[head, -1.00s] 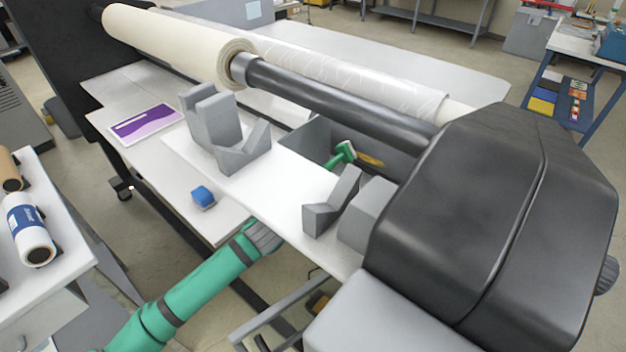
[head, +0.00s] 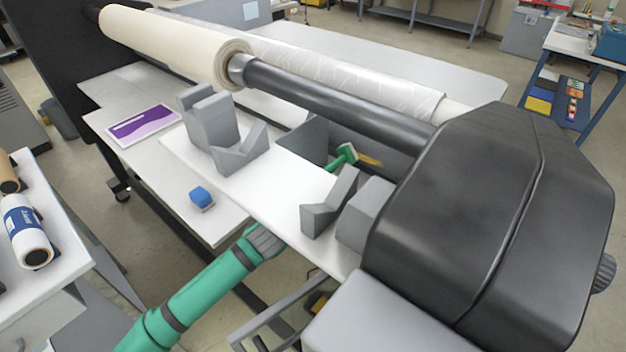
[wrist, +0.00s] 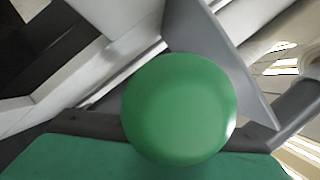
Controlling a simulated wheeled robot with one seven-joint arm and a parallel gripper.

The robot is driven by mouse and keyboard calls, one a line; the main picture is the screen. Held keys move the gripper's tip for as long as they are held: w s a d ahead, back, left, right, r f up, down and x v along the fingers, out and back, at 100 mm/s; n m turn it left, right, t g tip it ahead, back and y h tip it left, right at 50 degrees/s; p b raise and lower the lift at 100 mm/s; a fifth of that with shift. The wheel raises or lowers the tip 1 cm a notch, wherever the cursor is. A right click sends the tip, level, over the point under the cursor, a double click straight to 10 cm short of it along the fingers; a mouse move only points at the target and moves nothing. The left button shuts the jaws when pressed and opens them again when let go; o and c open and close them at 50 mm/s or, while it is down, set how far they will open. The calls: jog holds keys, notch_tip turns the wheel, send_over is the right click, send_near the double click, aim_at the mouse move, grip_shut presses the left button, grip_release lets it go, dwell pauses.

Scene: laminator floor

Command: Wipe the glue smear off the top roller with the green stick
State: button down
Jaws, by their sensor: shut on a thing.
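The green stick (head: 345,155) shows in the head view in the gap below the dark top roller (head: 340,105); its pale-edged head is up and right. A yellow-orange smear (head: 371,161) lies just right of that head on a dark grey surface under the roller. In the head view my arm runs in from below and its end is hidden by the white board. In the wrist view a large round green end of the stick (wrist: 180,108) fills the middle. My gripper (wrist: 180,135) is shut on the stick, its fingers mostly hidden behind that green end.
Grey angled blocks (head: 215,135) stand on the white board (head: 270,200), with more blocks (head: 335,205) near the large black end housing (head: 490,220). A blue object (head: 201,198) and a purple sheet (head: 143,123) lie on the lower table.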

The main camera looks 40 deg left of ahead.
jog(key=shift+d, duration=0.5)
jog(key=shift+d, duration=0.1)
dwell(0.5)
jog(key=shift+s+d, duration=0.1)
jog(key=shift+d, duration=0.9)
dwell(0.3)
jog(key=shift+s+d, duration=0.1)
jog(key=shift+d, duration=0.95)
jog(key=shift+d, duration=0.1)
jog(key=shift+d, duration=1)
jog(key=shift+s, duration=0.1)
dwell(0.3)
